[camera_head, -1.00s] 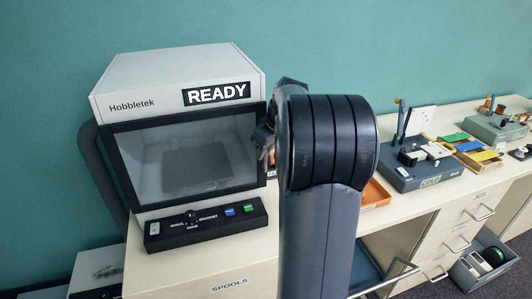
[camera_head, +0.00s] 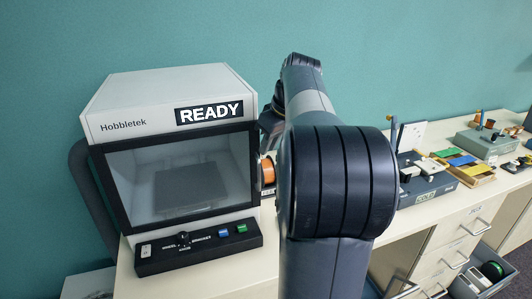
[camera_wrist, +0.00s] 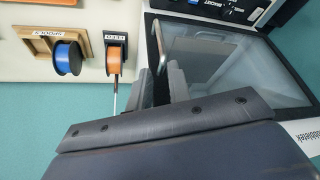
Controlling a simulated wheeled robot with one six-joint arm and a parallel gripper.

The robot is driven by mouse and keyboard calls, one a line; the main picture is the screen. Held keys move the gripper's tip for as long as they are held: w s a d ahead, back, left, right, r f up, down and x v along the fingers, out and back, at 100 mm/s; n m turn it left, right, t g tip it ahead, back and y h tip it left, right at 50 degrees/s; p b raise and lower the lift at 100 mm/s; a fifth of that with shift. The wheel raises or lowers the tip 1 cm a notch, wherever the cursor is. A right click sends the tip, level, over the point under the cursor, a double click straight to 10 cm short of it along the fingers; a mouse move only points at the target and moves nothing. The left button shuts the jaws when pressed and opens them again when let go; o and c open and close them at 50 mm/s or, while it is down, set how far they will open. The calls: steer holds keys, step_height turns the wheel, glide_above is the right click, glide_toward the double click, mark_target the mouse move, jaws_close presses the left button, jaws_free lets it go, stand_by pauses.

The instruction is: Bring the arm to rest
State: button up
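My arm (camera_head: 340,185) stands in front of the bench in the head view, its forearm reaching up and back toward the wall. My gripper's fingers (camera_wrist: 174,84) show in the wrist view, in front of the Hobbletek printer's (camera_wrist: 225,60) door side; the gap between them is unclear. I see nothing held in them. In the head view the arm largely hides the gripper. The printer (camera_head: 165,95) stands left of the arm, its front door closed and its sign reading READY.
An orange spool (camera_wrist: 114,60) and a blue spool (camera_wrist: 68,58) sit beside the printer. A grey fixture (camera_head: 425,180) and coloured trays (camera_head: 465,165) are on the bench to the right. An open drawer (camera_head: 480,280) sits low at right. The wall is close behind.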

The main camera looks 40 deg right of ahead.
stand_by(0.3)
steer(key=p, duration=0.1)
glide_toward(259, 187)
steer(key=w+f, duration=0.4)
steer(key=shift+w+a+f, duration=0.2)
steer(key=shift+w+f, duration=0.05)
steer(key=shift+w, duration=0.15)
steer(key=shift+s, duration=0.15)
steer(key=shift+s+a+r, duration=0.1)
steer(key=shift+s+a, duration=0.05)
steer(key=shift+s, duration=0.25)
steer(key=shift+s+a+r, duration=0.1)
steer(key=shift+s+a, duration=0.05)
steer(key=shift+s, duration=0.25)
